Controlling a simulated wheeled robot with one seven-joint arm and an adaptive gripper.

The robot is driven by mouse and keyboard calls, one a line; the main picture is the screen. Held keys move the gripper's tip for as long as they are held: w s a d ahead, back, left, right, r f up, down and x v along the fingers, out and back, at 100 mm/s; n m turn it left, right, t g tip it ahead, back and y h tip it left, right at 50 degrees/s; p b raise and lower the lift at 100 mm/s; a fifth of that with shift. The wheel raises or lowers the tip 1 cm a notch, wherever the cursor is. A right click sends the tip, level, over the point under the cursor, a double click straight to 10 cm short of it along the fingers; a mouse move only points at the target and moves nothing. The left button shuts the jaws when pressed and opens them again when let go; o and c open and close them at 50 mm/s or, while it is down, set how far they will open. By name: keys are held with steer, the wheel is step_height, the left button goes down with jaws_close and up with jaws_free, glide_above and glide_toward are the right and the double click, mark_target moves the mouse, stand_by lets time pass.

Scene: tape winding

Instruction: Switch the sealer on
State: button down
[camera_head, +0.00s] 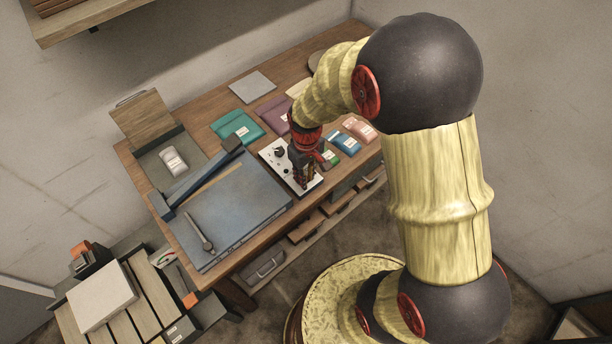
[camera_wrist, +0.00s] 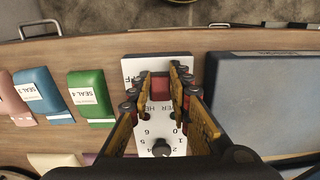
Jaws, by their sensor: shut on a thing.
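The sealer's white control panel (camera_head: 274,152) lies on the wooden table beside its blue-grey bed (camera_head: 235,210). In the wrist view the panel (camera_wrist: 181,57) carries a red power switch (camera_wrist: 160,88) and a black dial (camera_wrist: 161,148) with numbers around it. My gripper (camera_head: 306,181) points down over the panel. In the wrist view its fingertips stand on either side of the red switch, and my gripper (camera_wrist: 160,78) is shut on it. The fingers hide the switch in the head view. I cannot tell which way it is set.
Teal (camera_head: 237,127) and purple (camera_head: 273,116) pouches lie behind the panel. Small packs, among them a green one (camera_wrist: 91,95) labelled SEAL 4, lie beside it. A dark tool (camera_head: 200,232) lies on the bed. A slatted stand with a white box (camera_head: 101,296) is at lower left.

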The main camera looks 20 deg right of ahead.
steer(key=shift+r+p, duration=0.1)
steer(key=shift+p, duration=0.3)
steer(key=shift+w+r+g+p, duration=0.2)
steer(key=shift+g+p, duration=0.4)
steer(key=shift+p, duration=0.2)
steer(key=shift+w+a+g+h+p, duration=0.1)
steer(key=shift+w+g+h+p, duration=0.25)
steer(key=shift+g+p, duration=0.65)
steer(key=shift+w+a+g+h+p, duration=0.15)
steer(key=shift+g+h+p, duration=0.3)
steer(key=shift+g+p, duration=0.5)
steer(key=c, duration=1.6)
jaws_free()
steer(key=shift+c, duration=0.2)
steer(key=v, duration=1.2)
steer(key=shift+s, duration=0.2)
